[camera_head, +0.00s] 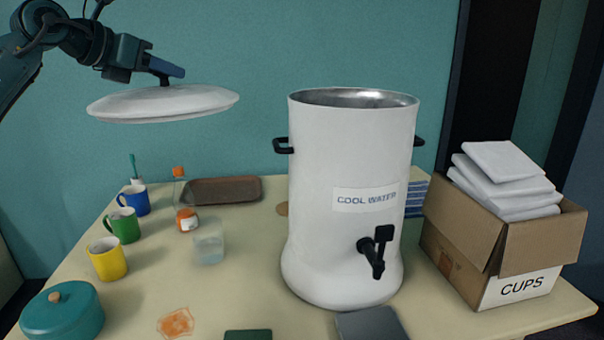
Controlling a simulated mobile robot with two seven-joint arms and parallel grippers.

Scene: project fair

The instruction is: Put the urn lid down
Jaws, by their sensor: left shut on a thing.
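The white urn lid (165,104) hangs in the air at the upper left, roughly level. My left gripper (165,77) is shut on the lid's dark knob from above. The white urn (340,215), labelled "COOL WATER", stands open on the table with its metal inside showing. It has black side handles and a black tap at the front. The lid is to the left of the urn, above the table's back left part and apart from it. My right gripper is not in view.
The table (255,290) holds blue (134,200), green (122,225) and yellow mugs (106,258), a bottle (185,210), a clear cup (209,246), a brown tray (222,190) and a teal pot (62,312). A "CUPS" box (500,245) stands right.

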